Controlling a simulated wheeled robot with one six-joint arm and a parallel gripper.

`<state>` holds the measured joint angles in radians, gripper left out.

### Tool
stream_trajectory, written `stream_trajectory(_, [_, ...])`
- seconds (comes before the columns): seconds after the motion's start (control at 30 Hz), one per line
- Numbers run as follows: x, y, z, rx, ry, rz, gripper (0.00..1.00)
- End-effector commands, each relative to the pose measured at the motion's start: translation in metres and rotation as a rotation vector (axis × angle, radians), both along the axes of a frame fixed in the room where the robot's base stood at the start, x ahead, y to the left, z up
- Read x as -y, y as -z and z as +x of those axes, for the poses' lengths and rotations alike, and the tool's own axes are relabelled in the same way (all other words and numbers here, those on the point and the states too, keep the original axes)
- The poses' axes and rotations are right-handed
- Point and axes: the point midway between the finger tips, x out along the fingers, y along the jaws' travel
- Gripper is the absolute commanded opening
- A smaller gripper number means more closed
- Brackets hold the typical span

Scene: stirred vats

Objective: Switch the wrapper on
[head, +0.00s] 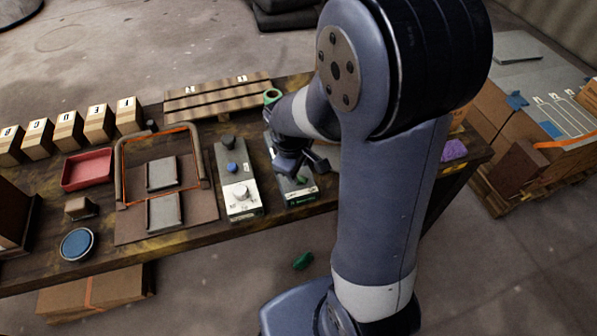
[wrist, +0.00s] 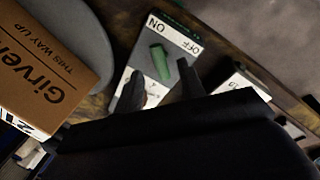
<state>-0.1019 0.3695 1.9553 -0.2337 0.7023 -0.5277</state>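A flat grey and white switch panel (head: 305,197) lies on the bench, partly hidden by my gripper (head: 297,164) in the head view. In the wrist view the panel (wrist: 172,40) carries a green lever (wrist: 160,62) and the printed words ON and OFF, upside down. The lever is slanted, with one end toward the words. My gripper (wrist: 160,70) is open, with one finger on each side of the lever's lower end; I cannot tell whether they touch it. The frames do not show clearly which machine is the wrapper.
Beside it stands a control panel (head: 238,185) with a blue button and knobs. A hinged orange-edged frame (head: 121,180), a red tray (head: 87,169) and lettered blocks (head: 70,130) are further left. A printed carton (wrist: 45,75) is close on the wrist view's left.

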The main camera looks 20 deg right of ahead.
Motion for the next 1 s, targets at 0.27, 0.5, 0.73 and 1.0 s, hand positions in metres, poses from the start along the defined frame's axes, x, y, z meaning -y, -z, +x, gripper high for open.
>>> stream_trajectory(0.27, [-0.007,-0.051,-0.006,0.004,-0.002,0.001,0.38])
stream_trajectory(0.5, [-0.009,-0.067,-0.01,0.0,-0.001,0.0,0.38])
stream_trajectory(0.73, [-0.009,-0.067,-0.01,-0.001,-0.001,0.001,0.38])
stream_trajectory(1.0, [-0.007,-0.055,-0.008,-0.003,0.0,0.0,0.38])
